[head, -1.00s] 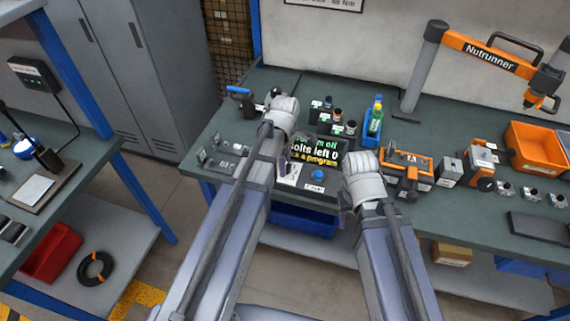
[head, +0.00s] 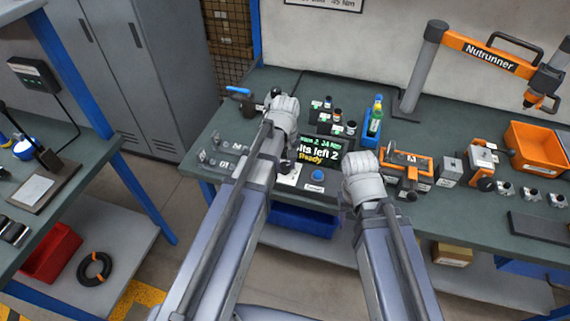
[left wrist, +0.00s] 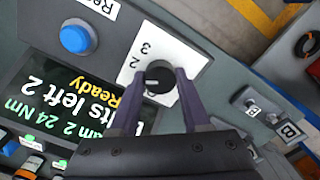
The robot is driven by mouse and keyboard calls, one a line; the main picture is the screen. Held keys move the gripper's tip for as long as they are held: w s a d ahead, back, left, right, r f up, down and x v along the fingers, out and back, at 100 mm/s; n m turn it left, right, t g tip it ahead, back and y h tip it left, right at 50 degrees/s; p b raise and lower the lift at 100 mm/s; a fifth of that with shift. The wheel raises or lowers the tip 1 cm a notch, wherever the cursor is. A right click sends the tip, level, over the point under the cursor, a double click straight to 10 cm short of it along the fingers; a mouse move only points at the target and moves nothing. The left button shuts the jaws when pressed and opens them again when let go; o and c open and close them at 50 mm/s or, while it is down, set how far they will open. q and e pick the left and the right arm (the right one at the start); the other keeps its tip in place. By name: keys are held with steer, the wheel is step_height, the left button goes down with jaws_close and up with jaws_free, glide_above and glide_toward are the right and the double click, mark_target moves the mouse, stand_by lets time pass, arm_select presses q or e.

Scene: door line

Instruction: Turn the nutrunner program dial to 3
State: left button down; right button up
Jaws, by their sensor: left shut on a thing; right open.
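The program dial (left wrist: 158,79) is a dark round knob with a white mark, on a white plate (left wrist: 172,48) printed with numbers; 2 and 3 are readable. My left gripper (left wrist: 160,72) is shut on the dial, one finger at each side. The white mark points toward the 2 side. The nutrunner display (head: 322,154) reads program 2, 24 Nm, bolts left 2 and Ready; it also shows in the left wrist view (left wrist: 75,95). My right gripper (head: 348,206) is open near the bench's front edge, right of the control box, its fingers mostly hidden by my wrist.
A blue button (head: 317,175) sits on the box below the display. An orange-and-grey tool unit (head: 405,163) and an orange bin (head: 537,143) are to the right. The orange Nutrunner arm (head: 487,55) hangs over the bench's right side.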

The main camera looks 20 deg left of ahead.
mark_target(285, 165)
arm_select(q)
steer(key=m, duration=0.5)
steer(key=shift+m, duration=0.3)
steer(key=m, duration=0.5)
steer(key=shift+m, duration=0.3)
steer(key=shift+c, duration=1.8)
jaws_free()
steer(key=shift+r, duration=0.1)
step_height(285, 165, up, 8)
steer(key=p, duration=0.8)
steer(key=shift+f, duration=0.2)
